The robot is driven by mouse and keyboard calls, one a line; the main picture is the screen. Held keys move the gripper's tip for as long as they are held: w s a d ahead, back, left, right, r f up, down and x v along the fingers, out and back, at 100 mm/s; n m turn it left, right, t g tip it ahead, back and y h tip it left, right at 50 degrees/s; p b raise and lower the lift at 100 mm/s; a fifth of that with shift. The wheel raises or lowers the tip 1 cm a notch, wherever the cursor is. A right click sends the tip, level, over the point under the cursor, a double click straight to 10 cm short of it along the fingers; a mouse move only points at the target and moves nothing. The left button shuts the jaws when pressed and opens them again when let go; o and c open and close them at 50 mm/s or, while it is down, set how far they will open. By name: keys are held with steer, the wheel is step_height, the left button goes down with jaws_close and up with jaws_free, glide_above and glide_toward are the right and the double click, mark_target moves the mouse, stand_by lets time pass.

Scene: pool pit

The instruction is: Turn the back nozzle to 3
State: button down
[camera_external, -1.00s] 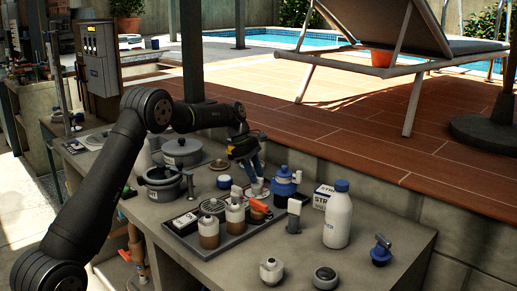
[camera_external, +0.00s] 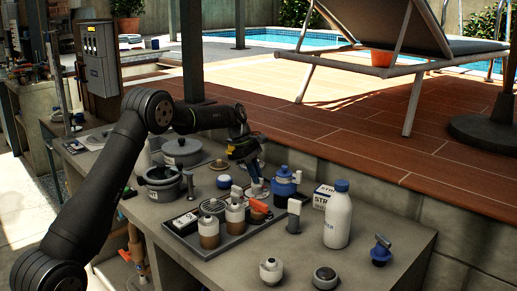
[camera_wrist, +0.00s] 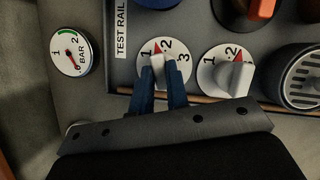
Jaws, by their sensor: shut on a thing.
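In the wrist view two round white dials numbered 1 to 3 sit side by side on the dark test rail (camera_wrist: 122,72). My gripper (camera_wrist: 160,72) has its blue fingers closed around the knob of the left dial (camera_wrist: 178,77), the one by the "TEST RAIL" label. Its red pointer (camera_wrist: 156,50) shows between 1 and 2. The right dial (camera_wrist: 206,74) has a free white knob (camera_wrist: 233,78) with its red tip near 2. In the external view my gripper (camera_external: 256,187) is low at the rail's back end; the dials there are too small to read.
A pressure gauge (camera_wrist: 70,52) is left of the rail in the wrist view; a round grate (camera_wrist: 301,75) is at right.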

steer(key=shift+f, duration=0.2)
steer(key=m+g+y, duration=0.1)
steer(key=m, duration=0.4)
steer(key=m+g+y, duration=0.1)
steer(key=m, duration=0.1)
steer(key=shift+w+d+f+m, duration=0.1)
steer(key=shift+d+m, duration=0.05)
steer(key=shift+m, duration=0.15)
steer(key=m+y, duration=0.1)
steer(key=m, duration=0.1)
steer(key=m+y, duration=0.1)
steer(key=m, duration=0.1)
steer(key=shift+d+m+g, duration=0.1)
steer(key=shift+m+g, duration=0.2)
steer(key=shift+m, duration=0.1)
steer(key=shift+m+y, duration=0.3)
steer(key=shift+m, duration=0.4)
steer(key=shift+f, duration=0.1)
steer(key=c, duration=1.5)
jaws_free()
steer(key=shift+o, duration=0.5)
